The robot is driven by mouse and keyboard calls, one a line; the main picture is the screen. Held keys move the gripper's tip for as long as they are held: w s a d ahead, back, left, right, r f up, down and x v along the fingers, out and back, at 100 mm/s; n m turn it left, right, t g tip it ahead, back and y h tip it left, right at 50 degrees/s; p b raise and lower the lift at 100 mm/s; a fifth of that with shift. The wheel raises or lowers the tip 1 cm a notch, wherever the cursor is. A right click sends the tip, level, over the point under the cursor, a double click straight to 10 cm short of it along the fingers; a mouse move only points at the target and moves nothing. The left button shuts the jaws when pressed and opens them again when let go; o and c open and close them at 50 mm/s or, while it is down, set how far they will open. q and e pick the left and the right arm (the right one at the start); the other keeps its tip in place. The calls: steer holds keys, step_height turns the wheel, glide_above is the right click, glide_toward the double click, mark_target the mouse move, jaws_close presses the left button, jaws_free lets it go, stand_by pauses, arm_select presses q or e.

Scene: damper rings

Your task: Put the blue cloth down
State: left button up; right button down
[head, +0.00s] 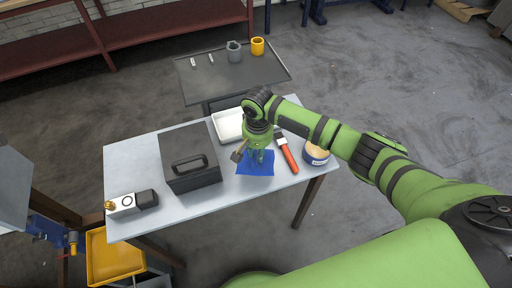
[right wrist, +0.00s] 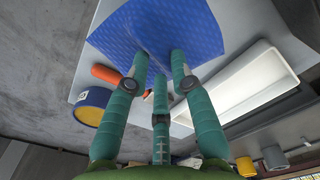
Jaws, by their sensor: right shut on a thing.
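The blue cloth (head: 256,165) is at the front of the grey table, below my right gripper (head: 256,156). In the right wrist view the blue cloth (right wrist: 155,28) fills the upper middle, and the fingers of my right gripper (right wrist: 160,68) close on a bunched fold of it. The cloth is spread out around the fingertips; I cannot tell whether its underside touches the table. My left gripper is not in view.
The grey table (head: 125,170) also holds a dark box with a handle (head: 190,160), a white tray (head: 228,125), an orange-handled brush (head: 288,155), a blue-and-yellow tin (head: 316,152) and a white-and-black device (head: 132,202). A dark cart (head: 220,80) with two mugs stands behind.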

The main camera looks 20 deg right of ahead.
steer(key=shift+s+r+p, duration=0.2)
steer(key=shift+r+p, duration=0.15)
steer(key=shift+p, duration=0.15)
steer(key=shift+w+f, duration=0.15)
steer(key=shift+f, duration=0.2)
step_height(320, 180, down, 4)
steer(key=shift+r+b, duration=0.2)
steer(key=shift+b, duration=0.85)
steer(key=shift+f, duration=0.55)
arm_select(q)
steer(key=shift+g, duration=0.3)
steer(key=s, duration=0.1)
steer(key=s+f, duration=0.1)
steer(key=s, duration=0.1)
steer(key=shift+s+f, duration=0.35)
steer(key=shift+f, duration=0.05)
steer(key=shift+b, duration=0.3)
arm_select(e)
steer(key=shift+f, duration=0.15)
steer(key=shift+f, duration=0.6)
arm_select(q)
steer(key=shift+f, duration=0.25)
